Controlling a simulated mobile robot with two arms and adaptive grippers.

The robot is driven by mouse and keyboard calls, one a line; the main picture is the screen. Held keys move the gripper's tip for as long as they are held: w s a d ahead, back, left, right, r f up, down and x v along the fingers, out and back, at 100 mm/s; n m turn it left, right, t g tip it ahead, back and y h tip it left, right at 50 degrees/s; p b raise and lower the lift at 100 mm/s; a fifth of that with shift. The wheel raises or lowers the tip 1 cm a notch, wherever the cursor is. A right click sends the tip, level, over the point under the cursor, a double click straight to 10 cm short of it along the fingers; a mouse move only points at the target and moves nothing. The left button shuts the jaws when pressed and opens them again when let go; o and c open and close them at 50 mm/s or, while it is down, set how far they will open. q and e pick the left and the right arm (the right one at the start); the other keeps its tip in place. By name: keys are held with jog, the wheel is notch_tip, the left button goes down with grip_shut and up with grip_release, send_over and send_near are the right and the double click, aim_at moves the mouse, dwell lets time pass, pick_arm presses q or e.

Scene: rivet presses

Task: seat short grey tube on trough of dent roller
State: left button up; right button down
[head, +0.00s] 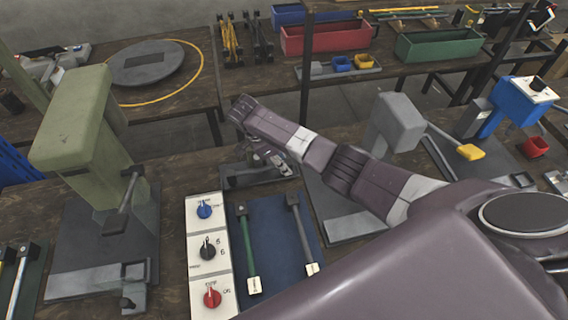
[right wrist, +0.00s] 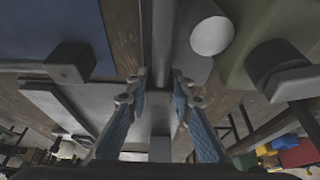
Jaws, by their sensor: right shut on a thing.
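My right gripper (head: 276,160) reaches over the bench to a low grey fixture (head: 240,176) that may be the dent roller; its trough cannot be made out. In the right wrist view the blue-padded fingers (right wrist: 158,92) are closed in on a narrow grey piece (right wrist: 160,48), apparently the short grey tube. The fingers and arm hide the tube in the head view, so I cannot tell whether it touches the fixture. My left gripper is not in view.
A green press (head: 75,125) stands left and a grey press (head: 397,120) right. A white panel with knobs (head: 222,240) and a blue mat (head: 277,225) with green and grey rods lie in front. Red (head: 325,37) and green (head: 438,45) bins stand behind.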

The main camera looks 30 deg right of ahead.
jog(key=shift+f, duration=0.4)
jog(key=shift+s+a+f, duration=0.1)
jog(key=shift+s+f, duration=0.1)
jog(key=shift+f, duration=0.05)
jog(key=c, duration=1.6)
grip_release()
jog(key=shift+f, duration=0.1)
jog(key=shift+w+r, duration=0.15)
jog(key=shift+r, duration=0.05)
